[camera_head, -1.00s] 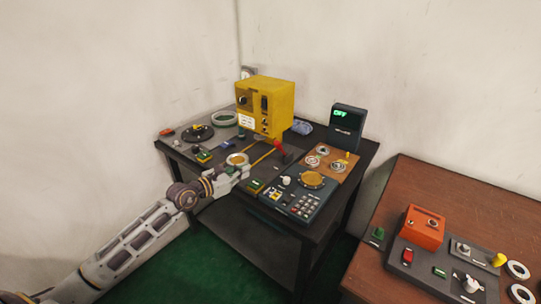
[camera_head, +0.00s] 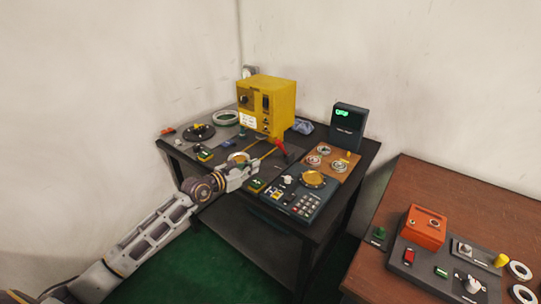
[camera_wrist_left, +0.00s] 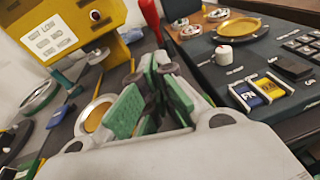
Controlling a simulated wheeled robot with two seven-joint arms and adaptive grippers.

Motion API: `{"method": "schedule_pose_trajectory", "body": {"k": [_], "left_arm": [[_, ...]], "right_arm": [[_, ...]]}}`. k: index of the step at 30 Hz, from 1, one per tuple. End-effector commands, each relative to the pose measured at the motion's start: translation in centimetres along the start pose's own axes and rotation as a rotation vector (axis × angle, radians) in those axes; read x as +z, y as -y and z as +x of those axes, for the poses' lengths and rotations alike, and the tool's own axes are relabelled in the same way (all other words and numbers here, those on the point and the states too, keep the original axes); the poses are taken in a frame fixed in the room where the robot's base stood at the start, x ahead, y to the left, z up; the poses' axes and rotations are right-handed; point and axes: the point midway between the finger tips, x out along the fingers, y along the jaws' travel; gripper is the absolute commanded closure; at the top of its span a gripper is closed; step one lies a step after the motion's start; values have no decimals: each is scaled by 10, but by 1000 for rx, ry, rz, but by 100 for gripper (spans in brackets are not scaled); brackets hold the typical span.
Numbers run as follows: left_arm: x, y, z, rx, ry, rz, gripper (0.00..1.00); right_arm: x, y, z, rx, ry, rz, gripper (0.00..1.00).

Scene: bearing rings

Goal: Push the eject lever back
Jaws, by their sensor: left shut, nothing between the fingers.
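The eject lever appears to be the red-handled lever (camera_head: 280,147) on the black table, just right of the yellow box. Its red handle (camera_wrist_left: 149,16) also shows at the top of the left wrist view, beyond my fingers. My left gripper (camera_head: 255,167) is in front of the lever, to its lower left, low over the table. Its green-padded fingers (camera_wrist_left: 152,82) are shut and empty. A gap shows between the fingers and the handle in the wrist view, so they look apart. The lever's base is partly hidden. My right gripper is not in view.
The yellow box (camera_head: 266,103) stands behind my gripper. A dark keypad panel (camera_head: 300,197) with a gold dish lies to the right. A wooden board with rings (camera_head: 331,160) and a dark display (camera_head: 347,122) are further back. A brown table (camera_head: 440,190) stands at the right.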

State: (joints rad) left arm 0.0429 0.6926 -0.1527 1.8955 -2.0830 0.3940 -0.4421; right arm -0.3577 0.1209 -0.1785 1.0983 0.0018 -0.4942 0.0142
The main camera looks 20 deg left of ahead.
Motion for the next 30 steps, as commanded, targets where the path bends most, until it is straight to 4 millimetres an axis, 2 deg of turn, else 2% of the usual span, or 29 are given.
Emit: {"method": "schedule_pose_trajectory", "body": {"k": [8,23,30], "left_arm": [[1,0,21,1,2,1,100],[1,0,60,0,2,1,100],[17,0,74,0,2,0,100]], "right_arm": [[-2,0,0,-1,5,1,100],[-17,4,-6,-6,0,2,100],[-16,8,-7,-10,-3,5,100]]}}
